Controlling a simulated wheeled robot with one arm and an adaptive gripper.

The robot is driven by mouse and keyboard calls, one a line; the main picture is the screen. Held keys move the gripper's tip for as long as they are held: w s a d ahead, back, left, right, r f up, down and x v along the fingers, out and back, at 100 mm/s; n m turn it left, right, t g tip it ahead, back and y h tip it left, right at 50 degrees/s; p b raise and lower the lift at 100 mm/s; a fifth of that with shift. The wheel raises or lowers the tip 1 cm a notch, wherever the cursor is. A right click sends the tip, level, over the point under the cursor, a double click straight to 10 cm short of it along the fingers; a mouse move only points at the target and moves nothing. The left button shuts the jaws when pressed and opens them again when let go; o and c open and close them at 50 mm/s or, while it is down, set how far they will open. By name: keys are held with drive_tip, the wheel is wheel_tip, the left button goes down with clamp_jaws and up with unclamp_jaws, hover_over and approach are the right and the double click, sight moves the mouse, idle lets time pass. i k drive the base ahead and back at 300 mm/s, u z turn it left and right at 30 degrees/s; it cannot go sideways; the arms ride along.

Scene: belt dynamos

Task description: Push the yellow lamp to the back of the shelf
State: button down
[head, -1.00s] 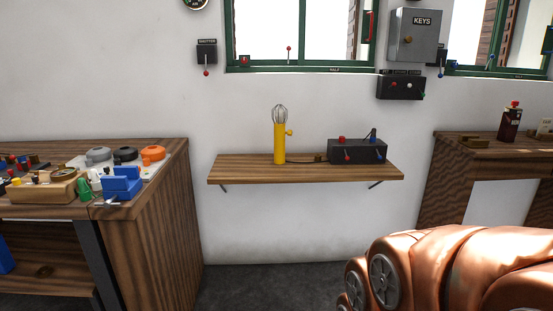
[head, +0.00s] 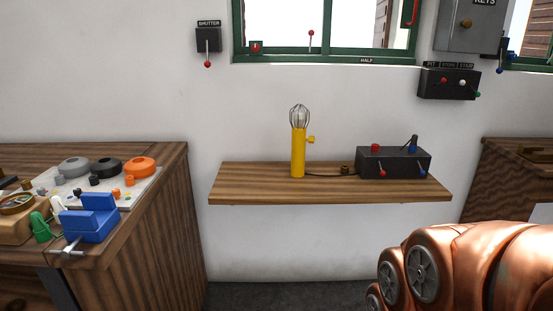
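The yellow lamp (head: 298,152) stands upright on the wooden wall shelf (head: 260,188). It has a wire cage on top and a small yellow knob on its right side. Bare shelf shows in front of the lamp, and the white wall is behind it. A dark cable runs from its base to the right, toward a black box (head: 394,163) with red and blue controls. My copper-coloured arm (head: 500,265) fills the lower right corner, in front of and below the shelf. My gripper's fingertips are not in view.
A workbench (head: 150,215) stands at the left with a blue vise (head: 92,218) and several coloured knobs. Another wooden bench (head: 515,180) is at the right. A shutter switch (head: 208,40) and a lever box (head: 450,83) are on the wall. The shelf's left end is clear.

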sight(298, 131)
drive_tip(key=u, duration=0.7)
drive_tip(key=i, duration=0.95)
drive_tip(key=u, duration=0.9)
